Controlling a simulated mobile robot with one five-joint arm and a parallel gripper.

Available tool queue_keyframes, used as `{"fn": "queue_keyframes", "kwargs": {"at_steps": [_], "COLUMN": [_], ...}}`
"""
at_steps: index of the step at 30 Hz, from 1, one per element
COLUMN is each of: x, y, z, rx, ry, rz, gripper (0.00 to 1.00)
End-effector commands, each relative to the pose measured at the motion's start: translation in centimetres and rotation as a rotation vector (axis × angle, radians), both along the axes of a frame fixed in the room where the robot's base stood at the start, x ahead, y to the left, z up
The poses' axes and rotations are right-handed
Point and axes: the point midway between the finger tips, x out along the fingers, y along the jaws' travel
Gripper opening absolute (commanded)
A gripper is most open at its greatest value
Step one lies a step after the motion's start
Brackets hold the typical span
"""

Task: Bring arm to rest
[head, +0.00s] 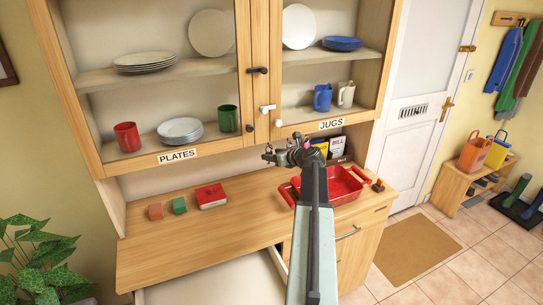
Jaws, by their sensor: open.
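My arm (313,215) reaches up from the bottom of the head view, in front of a wooden dresser (215,240). My gripper (270,153) is at its far end, pointing left, open, with nothing seen between its fingers. It appears in front of the gap between the worktop and the upper cupboard, left of the "JUGS" label (332,124). The arm covers part of a red tray (345,200) on the worktop.
A drawer (215,285) stands open at the lower front. The cupboard's doors (258,70) are close above my gripper. Tiled floor lies right.

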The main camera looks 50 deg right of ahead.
Motion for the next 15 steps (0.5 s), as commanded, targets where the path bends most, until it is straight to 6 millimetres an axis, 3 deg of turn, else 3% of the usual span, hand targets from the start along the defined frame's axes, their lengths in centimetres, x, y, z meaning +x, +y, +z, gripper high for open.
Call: {"fn": "queue_keyframes", "kwargs": {"at_steps": [12, 15], "x": [-6.3, -6.8], "y": [0.9, 0.9], "z": [3.0, 3.0], "rx": [0.0, 0.001], "ry": [0.0, 0.0], "rz": [-0.002, 0.0], "gripper": [0.55, 0.55]}}
